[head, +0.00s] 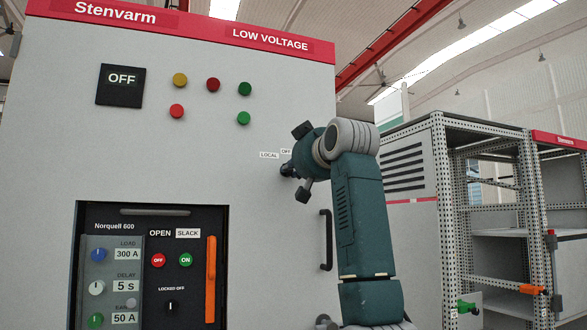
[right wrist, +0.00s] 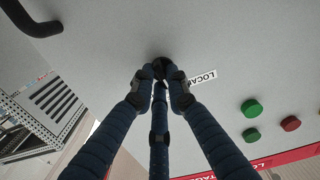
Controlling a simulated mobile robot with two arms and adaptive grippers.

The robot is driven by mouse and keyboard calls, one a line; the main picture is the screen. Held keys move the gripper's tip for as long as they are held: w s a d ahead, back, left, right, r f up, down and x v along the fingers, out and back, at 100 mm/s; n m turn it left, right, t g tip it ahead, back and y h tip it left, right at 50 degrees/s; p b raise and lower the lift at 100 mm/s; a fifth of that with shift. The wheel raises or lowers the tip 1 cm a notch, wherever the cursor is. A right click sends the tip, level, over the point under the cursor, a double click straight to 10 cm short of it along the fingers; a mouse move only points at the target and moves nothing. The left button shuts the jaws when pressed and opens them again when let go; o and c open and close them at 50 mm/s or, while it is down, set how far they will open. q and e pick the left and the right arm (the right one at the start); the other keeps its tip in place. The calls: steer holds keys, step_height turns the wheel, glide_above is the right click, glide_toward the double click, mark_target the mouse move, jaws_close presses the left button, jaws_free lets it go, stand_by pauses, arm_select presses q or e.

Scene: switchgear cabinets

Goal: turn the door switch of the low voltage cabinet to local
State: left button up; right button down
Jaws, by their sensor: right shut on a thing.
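The low voltage cabinet (head: 215,60) fills the left and middle of the head view. Its door switch is a small dark knob, mostly covered by my gripper in the head view; it shows as a black knob (right wrist: 160,64) in the right wrist view. A LOCAL label (head: 270,155) and an OFF label (head: 286,152) sit just above it. My right gripper (head: 292,178) is at the door, its fingers shut around the knob; in the wrist view its fingertips (right wrist: 160,76) flank it. The knob's pointing direction is hidden. My left gripper is not in view.
A black door handle (head: 327,240) is below and right of the switch, close to my right arm. Coloured lamps (head: 213,85) and an OFF display (head: 121,84) are higher on the door. A breaker panel (head: 155,265) is lower left. Open frame cabinets (head: 490,220) stand at right.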

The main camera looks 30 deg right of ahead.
steer(key=shift+a+r+n+p, duration=0.1)
steer(key=shift+n+p, duration=0.55)
steer(key=shift+n, duration=1.55)
steer(key=shift+r+n+p, duration=0.1)
steer(key=shift+n+p, duration=0.5)
steer(key=shift+n, duration=1.6)
steer(key=shift+f, duration=0.1)
steer(key=c, duration=1.7)
jaws_free()
steer(key=shift+s, duration=0.1)
steer(key=v, duration=1.2)
